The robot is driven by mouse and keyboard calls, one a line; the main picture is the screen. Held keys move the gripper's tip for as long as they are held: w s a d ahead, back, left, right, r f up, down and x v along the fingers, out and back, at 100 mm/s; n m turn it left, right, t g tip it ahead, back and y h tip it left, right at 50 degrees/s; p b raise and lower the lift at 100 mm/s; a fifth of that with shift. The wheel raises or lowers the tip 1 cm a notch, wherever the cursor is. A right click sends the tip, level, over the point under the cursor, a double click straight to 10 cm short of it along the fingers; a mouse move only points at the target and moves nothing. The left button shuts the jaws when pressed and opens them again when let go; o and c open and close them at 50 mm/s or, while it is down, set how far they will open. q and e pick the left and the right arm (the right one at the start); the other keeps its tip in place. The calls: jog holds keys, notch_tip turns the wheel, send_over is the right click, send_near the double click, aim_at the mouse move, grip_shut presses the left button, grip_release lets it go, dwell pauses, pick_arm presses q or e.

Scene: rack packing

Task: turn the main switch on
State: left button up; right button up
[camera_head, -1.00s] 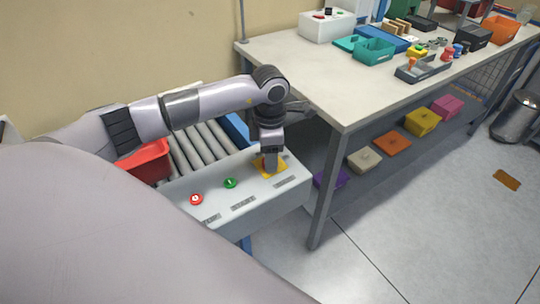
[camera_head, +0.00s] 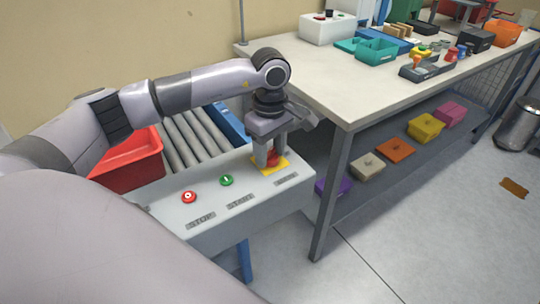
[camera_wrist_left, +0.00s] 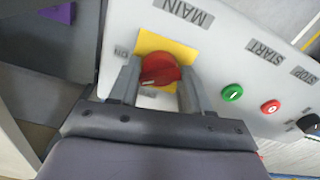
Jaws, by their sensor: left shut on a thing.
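The main switch is a red knob (camera_head: 272,158) on a yellow plate (camera_head: 283,168) at the right end of a pale control box (camera_head: 225,212). In the left wrist view the red knob (camera_wrist_left: 160,70) sits below the "MAIN" label, with an "ON" mark to its left. My left gripper (camera_head: 270,161) points down over the plate, shut on the knob, one finger at each side. Its fingers partly hide the knob in the head view. My right gripper is not in view.
A green start button (camera_head: 227,180) and a red stop button (camera_head: 188,197) sit left of the switch on the box. Behind it are a roller conveyor (camera_head: 190,138) and a red bin (camera_head: 130,163). A loaded workbench (camera_head: 340,85) stands at the right.

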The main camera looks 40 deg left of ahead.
aim_at(270, 152)
pick_arm(q)
jog(key=m+b, duration=0.1)
jog(key=m, duration=0.1)
jog(key=shift+m, duration=0.4)
jog(key=shift+m+b, duration=0.6)
jog(key=shift+m, duration=1.1)
jog(key=shift+m+b, duration=0.3)
jog(key=o, duration=1)
jog(key=shift+r, duration=3.65)
